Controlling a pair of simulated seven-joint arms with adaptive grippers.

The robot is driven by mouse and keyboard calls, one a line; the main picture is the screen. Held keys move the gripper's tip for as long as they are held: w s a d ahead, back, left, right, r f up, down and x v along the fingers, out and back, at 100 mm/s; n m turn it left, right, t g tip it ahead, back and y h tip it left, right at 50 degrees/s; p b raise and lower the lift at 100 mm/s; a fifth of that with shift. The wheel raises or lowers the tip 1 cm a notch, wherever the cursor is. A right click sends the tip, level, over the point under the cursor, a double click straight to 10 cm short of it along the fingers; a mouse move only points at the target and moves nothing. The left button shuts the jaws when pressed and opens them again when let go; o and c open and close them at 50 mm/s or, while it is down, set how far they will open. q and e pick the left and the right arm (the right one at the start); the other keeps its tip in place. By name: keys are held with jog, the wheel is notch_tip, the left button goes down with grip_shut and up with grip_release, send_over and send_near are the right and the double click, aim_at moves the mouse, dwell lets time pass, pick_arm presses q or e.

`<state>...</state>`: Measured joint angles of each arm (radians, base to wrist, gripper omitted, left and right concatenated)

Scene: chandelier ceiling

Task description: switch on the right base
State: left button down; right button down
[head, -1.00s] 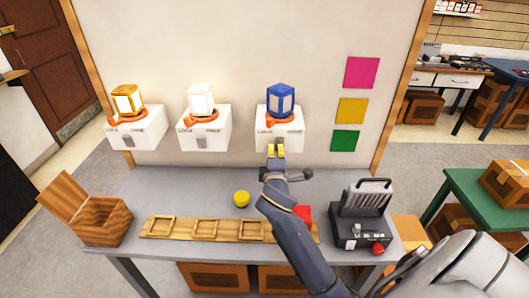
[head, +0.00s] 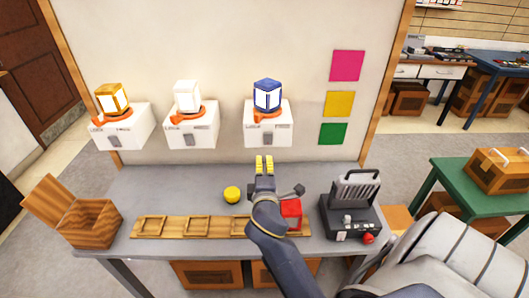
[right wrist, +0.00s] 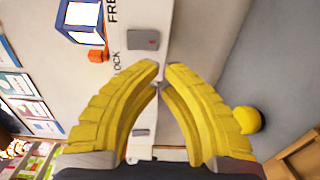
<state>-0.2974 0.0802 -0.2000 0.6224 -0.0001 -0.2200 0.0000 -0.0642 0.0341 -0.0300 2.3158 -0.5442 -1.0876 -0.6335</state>
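The right base (head: 254,135) is a white box on the wall with a grey switch (head: 269,140) on its front and an orange ring on top. A blue lantern (head: 267,95) stands on it, its panels bright white. In the right wrist view the switch (right wrist: 145,40) and the lantern (right wrist: 82,22) show at the top. My right gripper (head: 264,160) is just below the base, apart from the switch; its yellow fingertips (right wrist: 160,72) nearly meet with nothing between them. My left gripper is not in view.
A middle base (head: 178,138) with a white lantern and a left base (head: 108,138) with a yellow lantern are on the wall. On the table are a yellow round piece (head: 232,194), a red block (head: 291,213), a wooden tray (head: 216,231), an open box and a grey device (head: 350,222).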

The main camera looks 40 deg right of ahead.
jog(key=v, duration=0.6)
jog(key=shift+f, duration=0.4)
jog(key=shift+s+a, duration=0.1)
